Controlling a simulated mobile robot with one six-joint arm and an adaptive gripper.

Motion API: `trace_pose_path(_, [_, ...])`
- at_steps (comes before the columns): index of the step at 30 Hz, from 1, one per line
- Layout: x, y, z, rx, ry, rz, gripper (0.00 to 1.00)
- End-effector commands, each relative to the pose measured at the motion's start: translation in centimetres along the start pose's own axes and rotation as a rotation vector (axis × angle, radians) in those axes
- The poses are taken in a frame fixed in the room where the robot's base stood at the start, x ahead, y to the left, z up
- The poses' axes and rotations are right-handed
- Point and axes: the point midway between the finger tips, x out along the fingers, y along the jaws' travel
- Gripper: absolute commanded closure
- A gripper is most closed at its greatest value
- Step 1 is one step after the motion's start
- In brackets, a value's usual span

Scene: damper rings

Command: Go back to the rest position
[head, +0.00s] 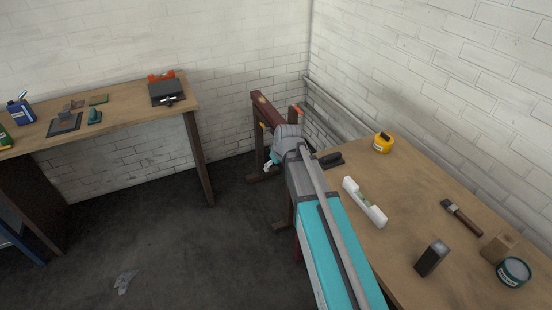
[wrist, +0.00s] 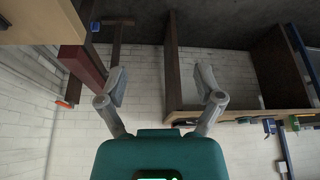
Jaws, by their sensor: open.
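My arm reaches forward from the bottom of the head view along the left edge of the right-hand table. My gripper (wrist: 162,85) is open in the wrist view, with its two grey fingers wide apart and nothing between them. In the head view its end (head: 273,160) is mostly hidden behind the wrist, and the fingers are hard to make out. The wrist view shows the room upside down, with the floor at the top. No damper ring can be clearly made out.
The right table (head: 405,205) holds a yellow tape measure (head: 382,142), white level (head: 364,203), brush (head: 461,217), dark block (head: 432,258) and tin (head: 513,271). A reddish-brown beam (head: 270,112) stands close beyond my wrist. The left workbench (head: 130,100) is apart; floor lies between, with a crumpled scrap (head: 125,282).

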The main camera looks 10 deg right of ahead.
Motion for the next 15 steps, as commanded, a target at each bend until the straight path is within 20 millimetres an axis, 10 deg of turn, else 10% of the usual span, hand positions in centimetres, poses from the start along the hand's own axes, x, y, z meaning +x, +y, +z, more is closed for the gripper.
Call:
trace_pose_path(8, [-0.1, -0.2, 0.5, 0.008, -0.01, 0.0, 0.15])
trace_pose_path(15, [-1.3, -1.6, 4.9, 0.095, -0.102, 0.002, 0.15])
